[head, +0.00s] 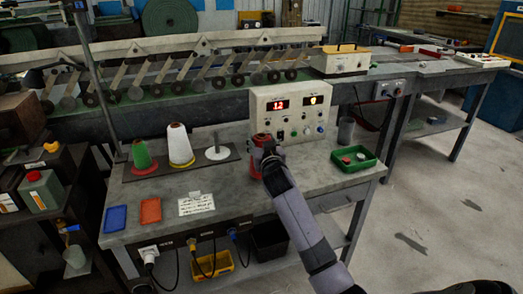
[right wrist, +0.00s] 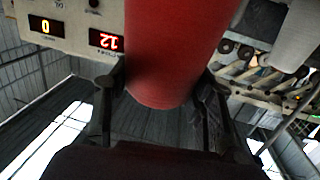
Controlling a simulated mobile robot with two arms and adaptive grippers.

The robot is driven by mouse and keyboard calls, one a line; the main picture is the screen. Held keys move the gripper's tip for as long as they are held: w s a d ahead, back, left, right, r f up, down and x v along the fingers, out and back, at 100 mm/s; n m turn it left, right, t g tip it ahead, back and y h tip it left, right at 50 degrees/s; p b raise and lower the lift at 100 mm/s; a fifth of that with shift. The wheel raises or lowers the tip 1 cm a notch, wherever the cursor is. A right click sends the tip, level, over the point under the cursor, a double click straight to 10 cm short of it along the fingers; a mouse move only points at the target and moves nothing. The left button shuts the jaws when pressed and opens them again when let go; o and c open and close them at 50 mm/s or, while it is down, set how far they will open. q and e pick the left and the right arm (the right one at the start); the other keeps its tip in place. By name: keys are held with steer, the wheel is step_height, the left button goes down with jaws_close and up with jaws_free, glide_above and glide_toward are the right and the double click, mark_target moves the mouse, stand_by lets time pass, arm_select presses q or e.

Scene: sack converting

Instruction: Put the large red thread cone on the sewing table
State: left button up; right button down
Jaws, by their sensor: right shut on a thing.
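The large red thread cone (head: 256,172) is upright over the grey sewing table (head: 235,187), in front of the control box. My right gripper (head: 266,160) is shut on it. In the right wrist view the red cone (right wrist: 172,50) fills the space between the two fingers of the gripper (right wrist: 162,88). I cannot tell whether the cone's base touches the table, since my arm hides part of it. My left gripper is not in view.
A dark plate (head: 203,168) holds a green, white and red cone (head: 143,158), a white and yellow cone (head: 179,145) and a white spindle (head: 217,152). The control box (head: 291,112) stands behind. A green tray (head: 370,161) and grey cup (head: 346,131) are to the right.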

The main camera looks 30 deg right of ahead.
steer(key=shift+f, duration=1.45)
steer(key=c, duration=1.2)
jaws_free()
steer(key=shift+f, duration=0.2)
steer(key=o, duration=0.5)
steer(key=shift+s, duration=0.1)
steer(key=shift+r, duration=0.1)
